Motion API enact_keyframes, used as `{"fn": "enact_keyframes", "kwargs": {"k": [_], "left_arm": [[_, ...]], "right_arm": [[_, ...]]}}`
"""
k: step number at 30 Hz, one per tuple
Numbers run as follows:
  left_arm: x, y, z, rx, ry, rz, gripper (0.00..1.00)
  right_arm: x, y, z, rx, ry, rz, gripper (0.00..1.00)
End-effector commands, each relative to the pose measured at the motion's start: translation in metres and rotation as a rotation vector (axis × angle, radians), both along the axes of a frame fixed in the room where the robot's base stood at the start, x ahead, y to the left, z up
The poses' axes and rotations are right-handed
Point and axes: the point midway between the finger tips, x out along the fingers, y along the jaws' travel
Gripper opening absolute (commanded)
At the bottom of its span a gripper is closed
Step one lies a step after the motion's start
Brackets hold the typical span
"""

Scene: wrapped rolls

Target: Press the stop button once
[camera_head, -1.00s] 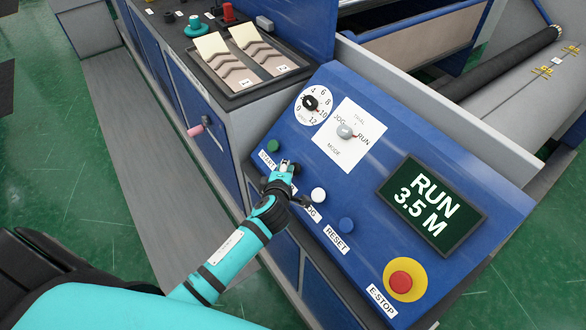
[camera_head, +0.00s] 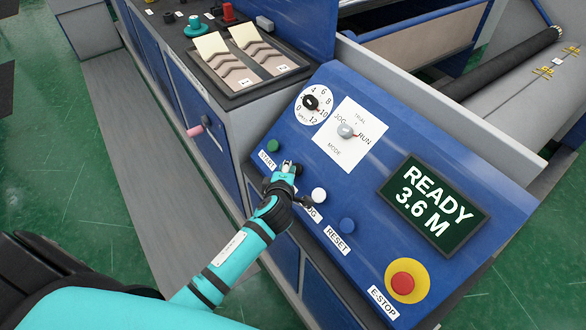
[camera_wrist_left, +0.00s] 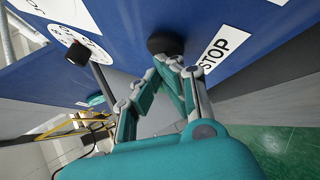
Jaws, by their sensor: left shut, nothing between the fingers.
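The stop button (camera_wrist_left: 165,44) is a black round knob on the sloped blue panel, beside the STOP label (camera_wrist_left: 221,50) in the left wrist view. In the head view my gripper covers the button. My left gripper (camera_head: 287,168) is over the panel between the green start button (camera_head: 273,146) and the white jog button (camera_head: 319,195). In the left wrist view its shut, empty fingertips (camera_wrist_left: 170,63) are right at the lower edge of the stop button; I cannot tell whether they touch it. The display (camera_head: 433,208) reads READY 3.6 M. My right gripper is not in view.
A blue reset button (camera_head: 347,225) and a red E-stop on a yellow base (camera_head: 402,282) are lower right on the panel. A speed dial (camera_head: 311,103) and a mode knob (camera_head: 346,132) are above. A tray of samples (camera_head: 250,68) is at the upper left.

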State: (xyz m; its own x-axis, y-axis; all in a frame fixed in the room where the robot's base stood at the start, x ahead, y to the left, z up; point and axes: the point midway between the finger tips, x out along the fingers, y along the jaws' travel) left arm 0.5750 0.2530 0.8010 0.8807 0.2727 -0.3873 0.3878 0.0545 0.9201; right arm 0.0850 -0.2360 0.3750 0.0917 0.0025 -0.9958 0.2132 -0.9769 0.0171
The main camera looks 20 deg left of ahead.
Motion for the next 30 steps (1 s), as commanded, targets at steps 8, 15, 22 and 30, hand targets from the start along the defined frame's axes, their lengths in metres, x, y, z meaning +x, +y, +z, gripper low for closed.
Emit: {"fn": "enact_keyframes", "kwargs": {"k": [8, 15, 22, 30], "left_arm": [[0.001, -0.001, -0.001, -0.001, 0.001, -0.002, 0.0], [-0.002, 0.0, 0.003, -0.002, 0.001, -0.001, 0.0], [-0.009, 0.004, 0.014, -0.003, 0.002, -0.001, 0.0], [-0.015, 0.008, 0.02, -0.002, 0.001, 0.0, 0.0]], "right_arm": [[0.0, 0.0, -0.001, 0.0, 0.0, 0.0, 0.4], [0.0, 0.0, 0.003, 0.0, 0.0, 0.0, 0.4], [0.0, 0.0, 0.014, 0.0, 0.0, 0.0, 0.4], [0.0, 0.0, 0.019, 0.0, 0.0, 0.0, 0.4]]}}
